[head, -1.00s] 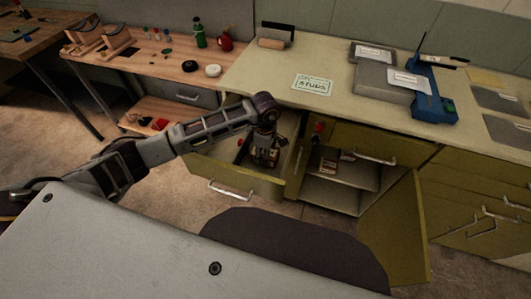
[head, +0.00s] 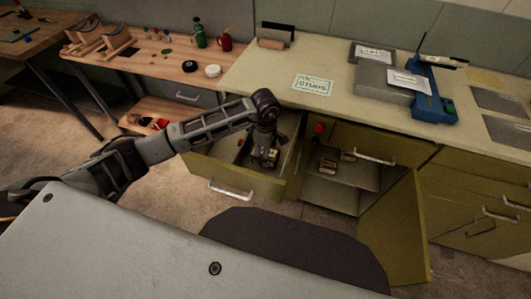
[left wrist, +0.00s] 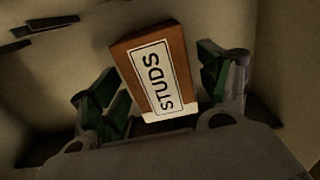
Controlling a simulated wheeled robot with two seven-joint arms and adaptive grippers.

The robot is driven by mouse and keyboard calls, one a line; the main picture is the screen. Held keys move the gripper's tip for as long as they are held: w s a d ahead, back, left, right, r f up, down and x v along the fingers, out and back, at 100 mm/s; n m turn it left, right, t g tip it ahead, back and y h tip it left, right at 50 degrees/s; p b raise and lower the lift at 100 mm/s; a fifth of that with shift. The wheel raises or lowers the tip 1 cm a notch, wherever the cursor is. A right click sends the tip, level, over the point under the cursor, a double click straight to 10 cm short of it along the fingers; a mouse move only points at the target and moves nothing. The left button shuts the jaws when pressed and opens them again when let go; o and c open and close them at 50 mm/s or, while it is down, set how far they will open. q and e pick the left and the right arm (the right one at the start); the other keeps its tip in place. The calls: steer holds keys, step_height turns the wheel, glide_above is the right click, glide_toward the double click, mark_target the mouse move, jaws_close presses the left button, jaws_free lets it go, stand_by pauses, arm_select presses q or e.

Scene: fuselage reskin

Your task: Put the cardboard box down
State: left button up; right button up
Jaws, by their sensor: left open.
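The cardboard box (left wrist: 158,72) is small and brown, with a white label reading STUDS. In the left wrist view it lies between the two green-padded fingers of my left gripper (left wrist: 155,80), which are spread apart. Dark gaps show on both sides of the box. In the head view my left gripper (head: 264,158) points down inside the open drawer (head: 240,180) of the green workbench. The box is mostly hidden there by the gripper. My right gripper is not in view.
Drawer walls stand close around my left gripper. A card reading STUDS (head: 312,84) lies on the worktop (head: 290,65) above. To the right, a cabinet door (head: 400,230) hangs open before shelves (head: 340,185) with small items. Dark flat pieces (left wrist: 40,28) show at the wrist view's upper left.

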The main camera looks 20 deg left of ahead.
arm_select(q)
step_height(320, 180, up, 11)
stand_by(0.5)
stand_by(0.8)
